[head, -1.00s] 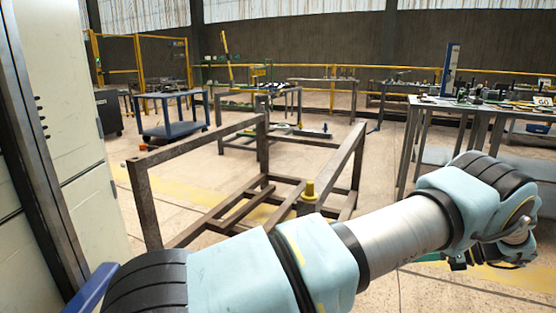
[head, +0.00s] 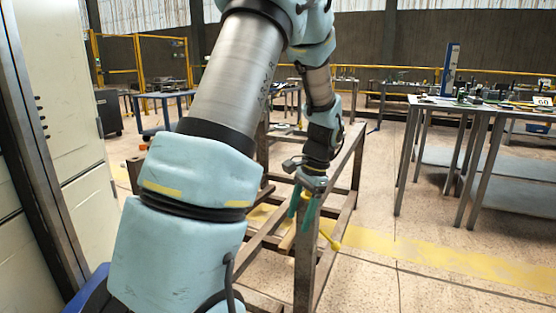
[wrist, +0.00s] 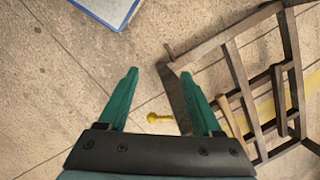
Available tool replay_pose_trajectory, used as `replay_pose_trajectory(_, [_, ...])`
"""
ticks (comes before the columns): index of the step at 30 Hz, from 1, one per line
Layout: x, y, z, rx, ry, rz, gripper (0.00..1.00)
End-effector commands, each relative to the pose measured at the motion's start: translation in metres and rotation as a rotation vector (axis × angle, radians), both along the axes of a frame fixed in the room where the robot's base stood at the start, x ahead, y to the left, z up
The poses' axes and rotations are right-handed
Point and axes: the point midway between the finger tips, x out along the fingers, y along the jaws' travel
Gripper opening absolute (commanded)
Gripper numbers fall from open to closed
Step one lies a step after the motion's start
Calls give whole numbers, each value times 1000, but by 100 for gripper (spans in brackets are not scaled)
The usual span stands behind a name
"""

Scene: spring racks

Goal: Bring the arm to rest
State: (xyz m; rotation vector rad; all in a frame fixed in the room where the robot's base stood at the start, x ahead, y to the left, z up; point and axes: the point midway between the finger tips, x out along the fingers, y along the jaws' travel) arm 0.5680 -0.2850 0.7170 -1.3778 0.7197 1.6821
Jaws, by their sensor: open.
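My arm rises across the middle of the head view and bends down. A small yellow piece with a rounded end (wrist: 160,117) shows beyond the fingers. My arm hides part of the frame.
The rusty steel frame (head: 345,166) stands close around and below my gripper. A pale cabinet (head: 66,125) is close on the left. A metal worktable (head: 482,107) with items stands at the right. The floor between frame and worktable is clear.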

Motion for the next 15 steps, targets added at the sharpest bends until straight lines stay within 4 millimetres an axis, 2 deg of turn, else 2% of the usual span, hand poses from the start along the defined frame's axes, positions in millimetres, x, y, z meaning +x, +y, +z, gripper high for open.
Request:
replay_pose_trajectory(1, [-12, 23, 10, -44, -35, 119, 66])
replay_pose_trajectory(6, [-49, 70, 25, -157, -139, 462, 66])
replay_pose_trajectory(15, [-104, 120, 34, -268, -277, 892, 66])
